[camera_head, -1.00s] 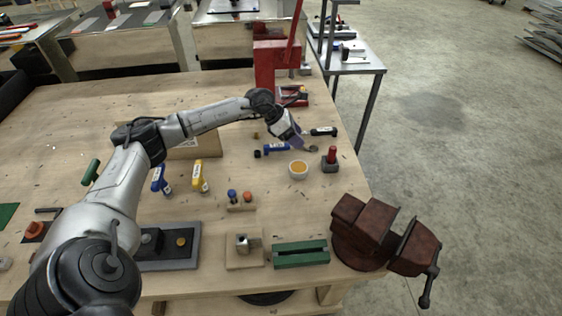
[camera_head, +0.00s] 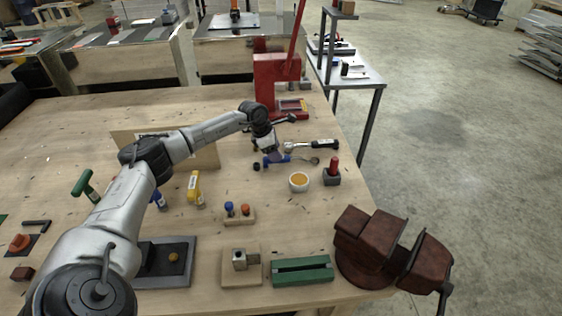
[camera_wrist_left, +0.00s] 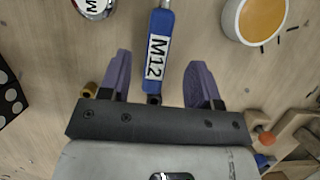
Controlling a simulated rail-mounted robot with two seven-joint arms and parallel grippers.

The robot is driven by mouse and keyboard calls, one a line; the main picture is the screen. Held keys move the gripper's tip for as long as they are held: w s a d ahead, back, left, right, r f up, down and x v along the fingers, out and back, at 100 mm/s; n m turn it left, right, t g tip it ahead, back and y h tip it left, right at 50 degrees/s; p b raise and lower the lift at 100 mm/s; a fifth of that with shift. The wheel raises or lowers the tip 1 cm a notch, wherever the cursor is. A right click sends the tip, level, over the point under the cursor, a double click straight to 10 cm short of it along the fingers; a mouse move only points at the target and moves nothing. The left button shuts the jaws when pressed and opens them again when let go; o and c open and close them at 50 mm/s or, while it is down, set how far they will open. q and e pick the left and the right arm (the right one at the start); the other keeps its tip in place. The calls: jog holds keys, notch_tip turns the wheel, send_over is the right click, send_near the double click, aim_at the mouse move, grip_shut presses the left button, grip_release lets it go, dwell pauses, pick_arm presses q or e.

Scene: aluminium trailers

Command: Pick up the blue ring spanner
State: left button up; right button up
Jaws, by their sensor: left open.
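The blue ring spanner (camera_head: 287,159) lies flat on the wooden bench, its metal ring end pointing right. In the left wrist view its blue handle (camera_wrist_left: 157,52), labelled M12, runs between my fingers, with the metal shaft leaving at the top edge. My left gripper (camera_head: 269,152) is over the handle in the head view. In the wrist view my left gripper (camera_wrist_left: 158,68) is open, a purple finger on each side of the handle with a gap to both. The exact height above the bench is hard to tell. My right gripper is in neither view.
A small white bowl (camera_head: 299,182) with orange contents and a red-handled block (camera_head: 332,172) stand right of the spanner. A black-handled tool (camera_head: 323,144) lies just behind it. A red press (camera_head: 276,82) stands further back. A peg block (camera_head: 239,213) is in front.

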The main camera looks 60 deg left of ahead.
aim_at(286, 158)
pick_arm(q)
jog(key=shift+b+x, duration=0.5)
jog(key=shift+x, duration=2.15)
jog(key=shift+w, duration=0.2)
jog(key=shift+c, duration=0.2)
jog(key=shift+r, duration=0.1)
grip_shut()
